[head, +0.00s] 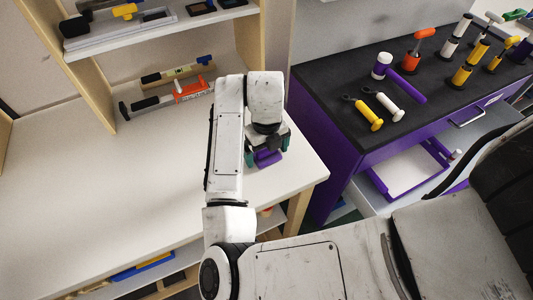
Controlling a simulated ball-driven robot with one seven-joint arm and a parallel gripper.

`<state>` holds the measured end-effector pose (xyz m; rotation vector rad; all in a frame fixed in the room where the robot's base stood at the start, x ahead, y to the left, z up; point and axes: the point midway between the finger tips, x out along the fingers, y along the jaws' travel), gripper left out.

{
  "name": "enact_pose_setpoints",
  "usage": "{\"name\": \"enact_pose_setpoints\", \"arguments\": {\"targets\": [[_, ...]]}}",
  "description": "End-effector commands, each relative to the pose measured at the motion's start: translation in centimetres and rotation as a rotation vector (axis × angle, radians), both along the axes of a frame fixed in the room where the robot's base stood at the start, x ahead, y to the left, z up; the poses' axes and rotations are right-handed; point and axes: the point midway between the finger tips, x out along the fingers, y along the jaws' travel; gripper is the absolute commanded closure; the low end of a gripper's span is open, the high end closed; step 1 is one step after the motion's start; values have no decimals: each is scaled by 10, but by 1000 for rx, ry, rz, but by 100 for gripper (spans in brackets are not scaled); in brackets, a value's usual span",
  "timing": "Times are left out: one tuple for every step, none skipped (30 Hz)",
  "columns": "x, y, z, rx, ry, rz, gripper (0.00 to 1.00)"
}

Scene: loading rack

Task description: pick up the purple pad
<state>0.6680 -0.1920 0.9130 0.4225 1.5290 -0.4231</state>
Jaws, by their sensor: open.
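The purple pad (268,158) lies at the right part of the white table, directly below my gripper (266,152). Only its near part shows; the rest is hidden under the gripper and wrist. My gripper points down, with a green finger on each side of the pad. The jaws are open. I cannot tell whether a finger touches the pad.
The white table (110,190) is clear to the left. A wooden shelf (90,85) with tools stands behind it. A purple cabinet (335,145) with a black top holds a mallet (405,83) and several yellow, white and orange pieces on the right.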

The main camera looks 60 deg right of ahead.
Motion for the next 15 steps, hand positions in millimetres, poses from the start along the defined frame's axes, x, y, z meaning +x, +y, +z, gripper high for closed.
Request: {"name": "enact_pose_setpoints", "arguments": {"targets": [[0,0,0,0,0,0,0],[0,0,0,0,0,0,3],[0,0,0,0,0,0,7],[0,0,0,0,0,0,10],[0,0,0,0,0,0,12],[0,0,0,0,0,0,16],[0,0,0,0,0,0,19],[0,0,0,0,0,0,22],[0,0,0,0,0,0,26],[0,0,0,0,0,0,29],[0,0,0,0,0,0,32],[0,0,0,0,0,0,35],[0,0,0,0,0,0,38],[0,0,0,0,0,0,41],[0,0,0,0,0,0,45]]}}
